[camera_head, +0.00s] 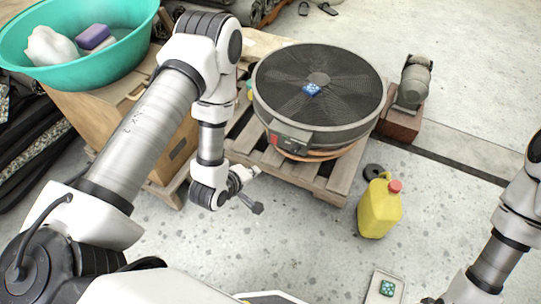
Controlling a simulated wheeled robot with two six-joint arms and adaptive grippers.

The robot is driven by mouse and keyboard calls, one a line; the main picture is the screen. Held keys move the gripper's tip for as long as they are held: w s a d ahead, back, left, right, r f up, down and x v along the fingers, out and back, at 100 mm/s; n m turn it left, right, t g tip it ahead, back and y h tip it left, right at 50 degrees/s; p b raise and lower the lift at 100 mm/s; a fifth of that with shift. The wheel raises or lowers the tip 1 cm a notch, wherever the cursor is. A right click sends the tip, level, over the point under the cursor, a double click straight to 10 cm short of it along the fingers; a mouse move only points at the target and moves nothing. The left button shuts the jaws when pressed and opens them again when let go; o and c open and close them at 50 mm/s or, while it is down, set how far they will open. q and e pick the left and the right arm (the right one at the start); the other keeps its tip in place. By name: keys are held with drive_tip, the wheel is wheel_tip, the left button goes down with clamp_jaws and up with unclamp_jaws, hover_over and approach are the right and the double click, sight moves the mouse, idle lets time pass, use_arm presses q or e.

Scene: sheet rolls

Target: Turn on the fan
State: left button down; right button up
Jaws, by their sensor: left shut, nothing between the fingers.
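The fan (345,88) is a large round grey drum with a dark mesh grille and a blue badge at its centre. It lies face up on a wooden pallet (328,184). A control box (291,139) with a red part (275,139) at its left end sits on the fan's near side. My left gripper (257,208) is shut and empty, in front of the pallet's near edge, below and left of the control box and apart from it. My right arm shows at the right edge, but its gripper does not show.
A yellow jug (379,210) with a red cap stands on the floor right of the pallet. A grey motor-like object (413,80) sits on a brown block (400,124) at the right. A teal basin (75,75) rests on cardboard boxes (115,125) at the left. Open floor lies in front.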

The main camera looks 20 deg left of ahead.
sight(274, 143)
use_arm(q)
drive_tip(key=w+a+f+n+t+b, duration=0.2)
drive_tip(key=w+f+b, duration=0.3)
drive_tip(key=f+b, duration=0.4)
drive_tip(key=w+a+f+n+t+b, duration=0.3)
drive_tip(key=w+f+b, duration=0.3)
drive_tip(key=b, duration=1.1)
wheel_tip(274, 143, down, 4)
drive_tip(key=shift+a+f+t+y+b, duration=0.15)
drive_tip(key=shift+a+t+y+b, duration=0.2)
drive_tip(key=shift+a+t, duration=0.35)
drive_tip(key=shift+d, duration=0.15)
drive_tip(key=shift+w, duration=0.1)
drive_tip(key=w+b, duration=0.2)
drive_tip(key=w, duration=0.2)
drive_tip(key=w+f+b, duration=0.1)
drive_tip(key=w+b, duration=0.1)
drive_tip(key=w, duration=0.2)
drive_tip(key=w+f+b, duration=0.1)
drive_tip(key=w+b, duration=0.1)
drive_tip(key=w, duration=0.3)
drive_tip(key=shift+d, duration=0.25)
drive_tip(key=shift+w+r, duration=0.15)
drive_tip(key=shift+w, duration=0.2)
